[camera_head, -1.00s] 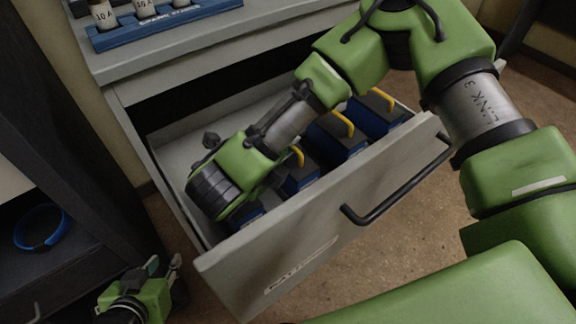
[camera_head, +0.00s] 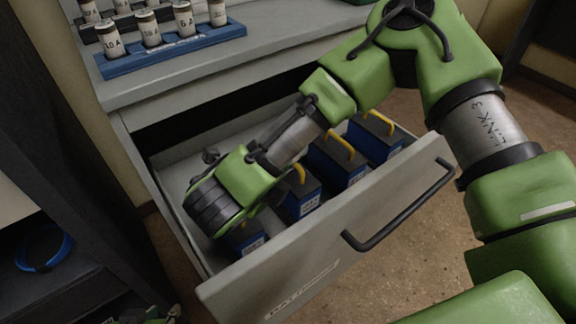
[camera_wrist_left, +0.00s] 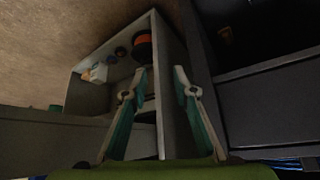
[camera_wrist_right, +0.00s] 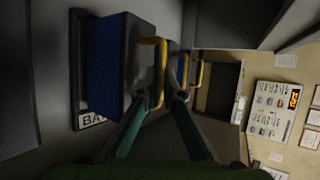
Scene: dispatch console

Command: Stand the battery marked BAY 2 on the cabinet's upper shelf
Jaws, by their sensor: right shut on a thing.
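Several blue batteries with dark tops and yellow handles stand in a row in the open drawer (camera_head: 330,235), the far ones (camera_head: 375,137) and (camera_head: 336,160) in clear view. Their markings are too small to read. My right gripper (camera_wrist_right: 167,98) is shut on the yellow handle of a battery (camera_wrist_right: 108,65), whose white label reads only "BA" in the right wrist view. In the head view its fingers are hidden behind my wrist, above the nearest battery (camera_head: 243,238). My left gripper (camera_wrist_left: 163,82) is open and empty; in the head view only a sliver shows at the bottom edge.
A dark open-fronted cabinet (camera_head: 75,170) stands at the left, with a blue ring (camera_head: 43,250) on a shelf. Above the drawer, a blue rack (camera_head: 175,48) of labelled fuses sits on the counter. The drawer front has a black handle (camera_head: 400,207).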

